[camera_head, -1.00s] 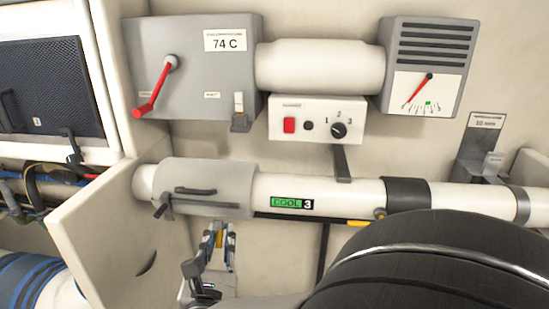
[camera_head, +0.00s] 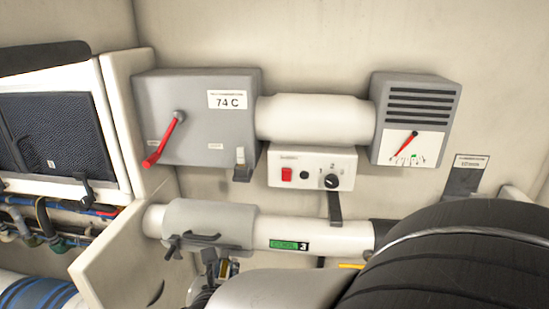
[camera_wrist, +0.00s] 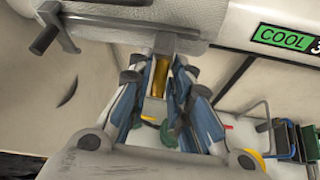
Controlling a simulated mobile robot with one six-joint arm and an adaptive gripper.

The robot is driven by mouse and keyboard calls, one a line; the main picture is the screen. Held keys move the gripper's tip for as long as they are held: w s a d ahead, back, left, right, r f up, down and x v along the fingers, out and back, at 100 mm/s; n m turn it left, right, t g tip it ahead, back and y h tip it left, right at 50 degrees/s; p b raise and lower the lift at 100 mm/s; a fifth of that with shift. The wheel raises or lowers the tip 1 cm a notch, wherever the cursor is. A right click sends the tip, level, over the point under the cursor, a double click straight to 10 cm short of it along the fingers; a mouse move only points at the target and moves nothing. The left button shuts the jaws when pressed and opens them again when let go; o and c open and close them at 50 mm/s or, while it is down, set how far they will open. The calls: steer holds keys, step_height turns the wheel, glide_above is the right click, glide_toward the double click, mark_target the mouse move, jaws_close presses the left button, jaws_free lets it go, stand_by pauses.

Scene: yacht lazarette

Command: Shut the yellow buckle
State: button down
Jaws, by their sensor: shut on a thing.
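The yellow buckle (camera_wrist: 157,78) is a narrow golden piece with a grey block at its top, just under the grey sleeve on the white pipe. In the wrist view it sits between the fingers of my gripper (camera_wrist: 160,86), which are shut on it. In the head view my gripper (camera_head: 223,268) is below the sleeve (camera_head: 208,223), and a bit of yellow shows by its fingers. My arm hides much of this area. The buckle's lower end and how it is fastened are hard to make out.
The white pipe (camera_head: 345,233) carries a green COOL 3 label (camera_head: 289,245). A dark bar handle (camera_wrist: 52,33) juts from the sleeve. A pale panel (camera_head: 115,262) stands at left. Above are a grey box with a red lever (camera_head: 165,140) and a switch panel (camera_head: 312,168).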

steer(key=r+g+p, duration=0.1)
steer(key=p, duration=0.1)
steer(key=g+p, duration=0.1)
steer(key=p, duration=0.2)
steer(key=shift+w+r+g, duration=0.3)
steer(key=shift+w+r, duration=0.05)
steer(key=shift+w, duration=0.05)
steer(key=shift+w+g+p, duration=0.1)
steer(key=shift+g+p, duration=0.4)
steer(key=shift+p, duration=0.65)
steer(key=shift+f, duration=0.1)
steer(key=c, duration=1.7)
jaws_free()
steer(key=shift+a+f, duration=0.1)
steer(key=shift+o, duration=0.2)
